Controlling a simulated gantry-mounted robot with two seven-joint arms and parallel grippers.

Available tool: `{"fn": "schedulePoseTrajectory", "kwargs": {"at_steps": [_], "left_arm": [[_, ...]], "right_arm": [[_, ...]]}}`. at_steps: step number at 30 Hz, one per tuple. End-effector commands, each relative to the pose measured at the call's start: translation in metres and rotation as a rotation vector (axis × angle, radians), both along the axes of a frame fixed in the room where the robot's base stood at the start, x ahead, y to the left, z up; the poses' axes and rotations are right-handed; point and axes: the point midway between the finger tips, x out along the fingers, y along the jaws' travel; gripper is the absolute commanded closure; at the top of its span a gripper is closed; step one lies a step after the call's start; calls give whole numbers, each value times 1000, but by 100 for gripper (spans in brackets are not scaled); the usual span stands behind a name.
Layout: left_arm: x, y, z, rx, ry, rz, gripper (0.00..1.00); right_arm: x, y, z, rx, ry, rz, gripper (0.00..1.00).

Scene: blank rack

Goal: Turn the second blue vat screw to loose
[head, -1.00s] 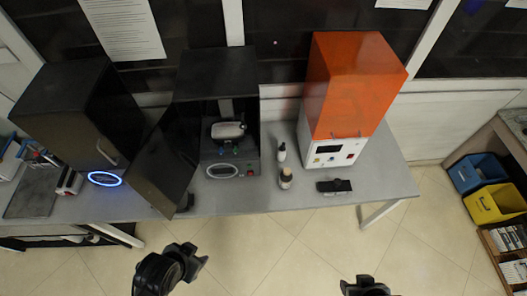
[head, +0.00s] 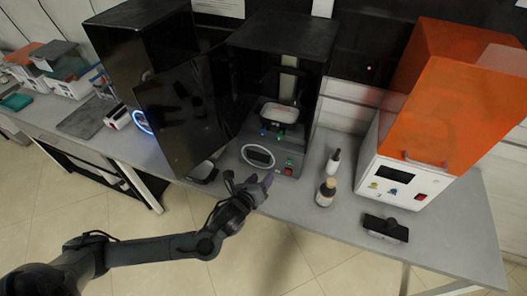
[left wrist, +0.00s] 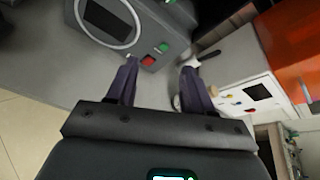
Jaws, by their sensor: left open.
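The black printer (head: 272,160) stands open at the middle of the bench, with a pale vat (head: 279,112) inside. Two small coloured screws show at the vat's front: a blue one (head: 264,134) at left and a blue-green one (head: 281,137) at right. Their turn positions are too small to tell. My left gripper (head: 262,184) is open and empty in front of the printer's lower right front, below the screws. In the left wrist view its fingers (left wrist: 160,76) are spread near the red and green buttons; the vat and screws are outside that view. My right gripper is not in view.
The printer's dark door (head: 185,115) stands open at left. A brown bottle (head: 325,192) and a white-and-black bottle (head: 334,160) stand right of my gripper. A black part (head: 386,228) lies before the orange-covered machine (head: 443,105). The front bench edge is clear between.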

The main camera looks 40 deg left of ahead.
Motion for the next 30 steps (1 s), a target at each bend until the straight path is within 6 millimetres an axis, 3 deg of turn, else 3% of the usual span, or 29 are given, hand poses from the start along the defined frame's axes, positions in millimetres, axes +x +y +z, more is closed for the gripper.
{"fn": "schedulePoseTrajectory", "kwargs": {"at_steps": [1, 6, 10, 20, 30], "left_arm": [[14, 15, -21, 97, -38, -13, 48], [42, 53, -25, 345, -130, -27, 48], [56, 75, -21, 468, -176, -20, 48], [73, 99, -11, 579, -220, -4, 48], [120, 113, -11, 577, -219, -3, 48]], "right_arm": [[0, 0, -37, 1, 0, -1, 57], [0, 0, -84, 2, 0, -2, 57], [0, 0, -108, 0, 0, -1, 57], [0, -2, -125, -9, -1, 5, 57], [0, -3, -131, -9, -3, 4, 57]]}}
